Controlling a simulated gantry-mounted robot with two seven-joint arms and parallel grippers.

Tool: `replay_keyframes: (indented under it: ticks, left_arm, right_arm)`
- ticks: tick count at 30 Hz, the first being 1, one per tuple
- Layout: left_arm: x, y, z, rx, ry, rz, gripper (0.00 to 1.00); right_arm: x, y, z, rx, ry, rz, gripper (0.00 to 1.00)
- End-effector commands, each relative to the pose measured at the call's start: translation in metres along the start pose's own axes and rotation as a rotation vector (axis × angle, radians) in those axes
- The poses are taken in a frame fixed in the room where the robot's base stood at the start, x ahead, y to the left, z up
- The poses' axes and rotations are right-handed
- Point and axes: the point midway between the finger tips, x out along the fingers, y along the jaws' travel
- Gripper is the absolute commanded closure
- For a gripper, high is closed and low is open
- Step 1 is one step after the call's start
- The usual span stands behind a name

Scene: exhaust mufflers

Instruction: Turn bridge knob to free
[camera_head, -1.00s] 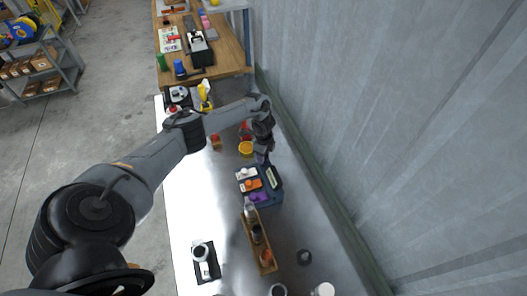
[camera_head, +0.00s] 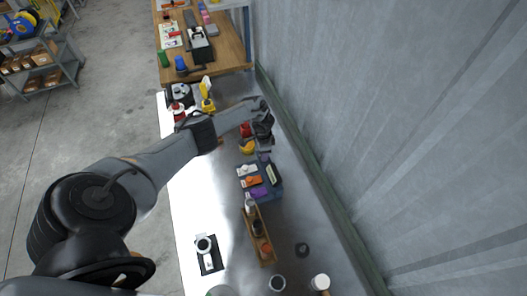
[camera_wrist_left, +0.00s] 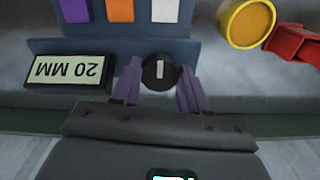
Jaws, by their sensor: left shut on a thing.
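The bridge device is a blue-grey box (camera_wrist_left: 210,50) with a purple, an orange and a white tab and a display (camera_wrist_left: 68,72) reading 20 MM, upside down in the wrist view. Its black round knob (camera_wrist_left: 160,84) has a short pale mark that stands about upright in that view. My left gripper (camera_wrist_left: 160,92) has its two purple-grey fingers shut on the knob's sides. In the head view the left gripper (camera_head: 264,151) is at the far end of the device (camera_head: 276,193), and the knob is hidden there. My right gripper is not in view.
A yellow round container (camera_head: 247,147) and a red part (camera_head: 246,130) stand close by the gripper. A wooden rack (camera_head: 258,236) with bottles lies nearer on the metal table. A corrugated wall (camera_head: 400,130) runs along the right. The table's left side is mostly clear.

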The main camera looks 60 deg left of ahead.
Motion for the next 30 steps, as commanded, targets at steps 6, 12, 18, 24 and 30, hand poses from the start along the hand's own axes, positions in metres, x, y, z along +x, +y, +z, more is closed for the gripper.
replay_keyframes:
  ticks: [6,12,18,24,30]
  left_arm:
    - [-0.0012,0.0004,-0.0007,-0.013,0.001,0.002,0.86]
    - [-0.0012,0.0003,-0.0006,-0.013,0.001,0.002,0.86]
    - [-0.0011,0.0002,-0.0006,-0.012,0.001,0.001,0.36]
    - [-0.0006,0.0001,-0.0003,-0.012,0.0,0.001,0.3]
    - [-0.0039,-0.0002,-0.0001,-0.012,0.0,0.0,0.3]
  right_arm:
    - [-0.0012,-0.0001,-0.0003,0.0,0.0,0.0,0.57]
    - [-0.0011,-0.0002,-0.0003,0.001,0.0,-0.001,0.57]
    - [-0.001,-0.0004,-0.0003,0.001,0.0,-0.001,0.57]
    - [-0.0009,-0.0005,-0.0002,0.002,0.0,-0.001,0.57]
    - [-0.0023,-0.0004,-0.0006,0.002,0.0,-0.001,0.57]
